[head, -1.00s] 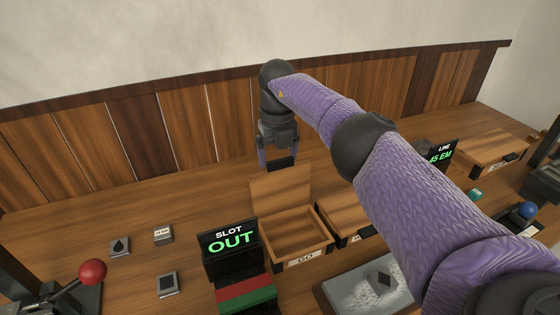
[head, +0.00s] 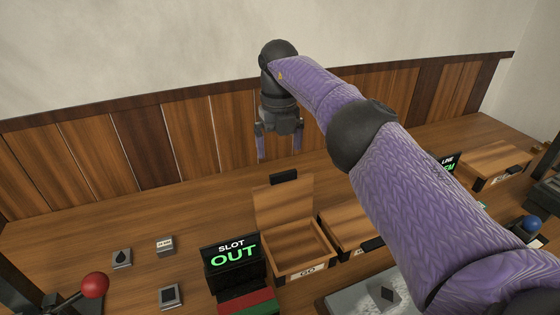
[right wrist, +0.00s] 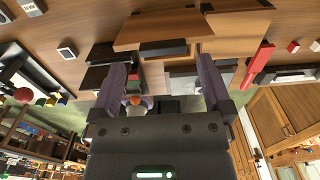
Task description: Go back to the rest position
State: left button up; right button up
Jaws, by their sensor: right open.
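My right gripper (head: 278,150) is open and empty, fingers pointing down. It hangs above and behind the open box (head: 299,272) marked "GO", apart from it. The box's wooden lid (head: 283,215) stands raised at the back, with a dark handle (head: 284,178) on its upper edge just below the fingers. In the right wrist view, the two purple fingers of the gripper (right wrist: 162,62) are spread with nothing held between them. My left gripper is not in view.
A sign (head: 233,262) reading "SLOT OUT" stands left of the box. A closed wooden box (head: 350,227) is to its right. A red-knobbed lever (head: 95,285) is at lower left, with small blocks nearby. A panelled wall (head: 190,135) runs behind. The bench behind the blocks is clear.

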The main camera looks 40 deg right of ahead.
notch_tip(320, 180, up, 3)
jog(key=shift+r+p, duration=0.2)
jog(key=shift+p, duration=0.15)
